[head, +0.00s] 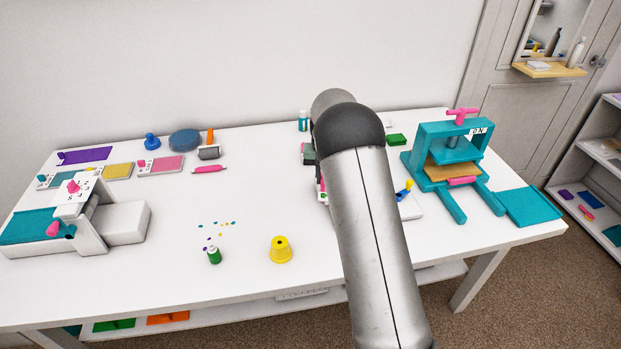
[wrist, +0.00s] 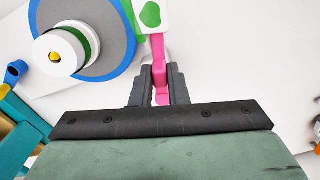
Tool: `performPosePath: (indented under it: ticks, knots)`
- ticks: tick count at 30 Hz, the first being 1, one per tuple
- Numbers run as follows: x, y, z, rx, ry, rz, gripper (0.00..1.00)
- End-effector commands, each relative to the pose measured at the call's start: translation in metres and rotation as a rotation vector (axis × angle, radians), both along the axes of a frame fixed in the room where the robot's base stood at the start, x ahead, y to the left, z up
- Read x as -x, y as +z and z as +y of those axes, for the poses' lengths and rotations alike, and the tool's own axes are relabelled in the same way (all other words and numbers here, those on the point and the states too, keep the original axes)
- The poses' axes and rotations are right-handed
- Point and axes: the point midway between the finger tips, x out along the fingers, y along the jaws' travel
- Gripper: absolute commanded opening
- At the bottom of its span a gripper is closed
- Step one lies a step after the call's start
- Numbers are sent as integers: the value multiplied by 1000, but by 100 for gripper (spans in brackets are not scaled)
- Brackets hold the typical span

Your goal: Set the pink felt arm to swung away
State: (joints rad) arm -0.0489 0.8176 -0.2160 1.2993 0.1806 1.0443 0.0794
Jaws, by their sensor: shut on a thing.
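In the wrist view the pink felt arm (wrist: 158,48) runs down from a white piece with green patches (wrist: 151,14) at the top. My gripper (wrist: 160,76) is shut on the lower part of the pink felt arm, with one dark finger on each side. In the head view my own arm covers the gripper and most of that device. Only a small pink and white edge (head: 321,183) shows left of my arm, and I cannot tell which part it is.
In the wrist view a blue-rimmed grey disc (wrist: 117,38) with a white hub (wrist: 60,52) lies close on the left. In the head view a teal press (head: 427,168) stands right of my arm. A yellow cup (head: 281,250) stands left; the front table middle is mostly clear.

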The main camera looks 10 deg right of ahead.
Motion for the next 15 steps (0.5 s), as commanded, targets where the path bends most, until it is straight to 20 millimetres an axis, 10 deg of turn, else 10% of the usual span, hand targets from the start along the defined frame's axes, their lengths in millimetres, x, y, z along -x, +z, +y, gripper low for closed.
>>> performPosePath:
  ticks: [11,12,15]
  knots:
    - [-1,2,-1,-2,-12,-4,0]
    - [-1,2,-1,-2,-12,-4,20]
    - [-1,1,-1,-1,-11,-2,36]
